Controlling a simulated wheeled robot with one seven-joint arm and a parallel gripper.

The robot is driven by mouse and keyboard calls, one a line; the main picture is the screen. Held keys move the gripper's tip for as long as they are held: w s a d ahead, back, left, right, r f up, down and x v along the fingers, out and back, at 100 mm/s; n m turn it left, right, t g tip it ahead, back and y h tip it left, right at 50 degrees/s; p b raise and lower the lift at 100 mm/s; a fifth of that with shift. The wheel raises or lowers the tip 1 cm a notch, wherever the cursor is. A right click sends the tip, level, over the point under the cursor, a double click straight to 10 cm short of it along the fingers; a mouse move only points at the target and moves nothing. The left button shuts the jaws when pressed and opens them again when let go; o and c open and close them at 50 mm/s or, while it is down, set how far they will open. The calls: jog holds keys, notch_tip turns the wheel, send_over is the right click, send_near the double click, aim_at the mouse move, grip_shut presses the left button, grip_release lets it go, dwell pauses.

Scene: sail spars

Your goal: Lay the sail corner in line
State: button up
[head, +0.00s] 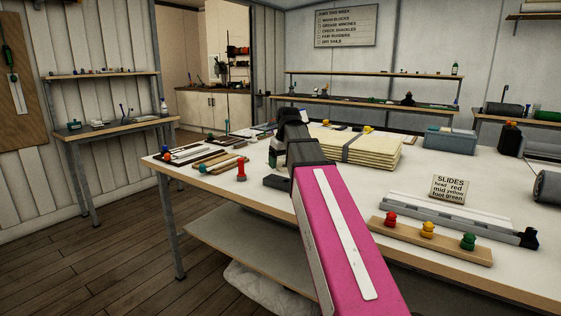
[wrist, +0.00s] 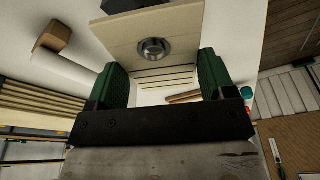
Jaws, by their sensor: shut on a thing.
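In the wrist view, the cream sail corner (wrist: 118,42) has a round metal eyelet (wrist: 152,48). The green fingers of my gripper (wrist: 165,76) stand on either side of its lower edge, shut on it. In the head view a folded cream sail stack (head: 358,153) with a dark strap lies on the table (head: 330,195), just right of my dark wrist.
A grey rail (head: 450,215) and a wooden board with red (head: 390,219), yellow (head: 428,229) and green (head: 468,241) slides lie front right, by a SLIDES sign (head: 449,189). A blue-grey bin (head: 449,141) stands behind. A red peg (head: 241,170) stands left.

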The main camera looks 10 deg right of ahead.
aim_at(280, 179)
jog(key=n, duration=0.1)
jog(key=w+n, duration=0.1)
jog(key=n, duration=0.1)
jog(key=w+n+y, duration=0.1)
jog(key=shift+d+f, duration=0.1)
jog(key=shift+f, duration=0.15)
jog(key=shift+f, duration=0.1)
jog(key=shift+f, duration=1.7)
jog(key=shift+f, duration=1.25)
jog(key=o, duration=0.8)
jog(key=shift+c, duration=0.4)
jog(key=shift+r, duration=0.15)
